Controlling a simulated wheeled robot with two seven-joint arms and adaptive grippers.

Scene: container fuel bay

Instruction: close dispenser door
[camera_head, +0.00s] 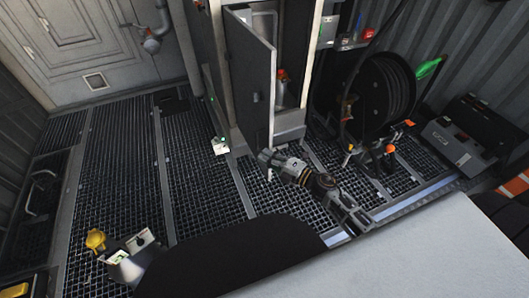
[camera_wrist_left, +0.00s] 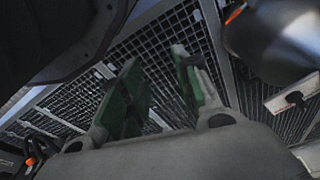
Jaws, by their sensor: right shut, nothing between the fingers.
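The dispenser door (camera_head: 250,85) is a tall grey panel with a small dark handle, standing open and swung out from the dispenser cabinet (camera_head: 291,123) in the head view. Inside the cabinet a red-topped nozzle or bottle shows (camera_head: 281,88). My right gripper (camera_head: 265,157) is shut and empty, at the lower outer end of the door; I cannot tell whether it touches the door. My left gripper (camera_wrist_left: 160,88) shows in the left wrist view with its two green-padded fingers apart and nothing between them, above the grated floor.
A black hose reel (camera_head: 385,88) stands right of the cabinet, with a grey box (camera_head: 458,140) further right. A light flat surface (camera_head: 420,245) fills the lower right. The grated floor (camera_head: 120,175) left of the door is mostly clear.

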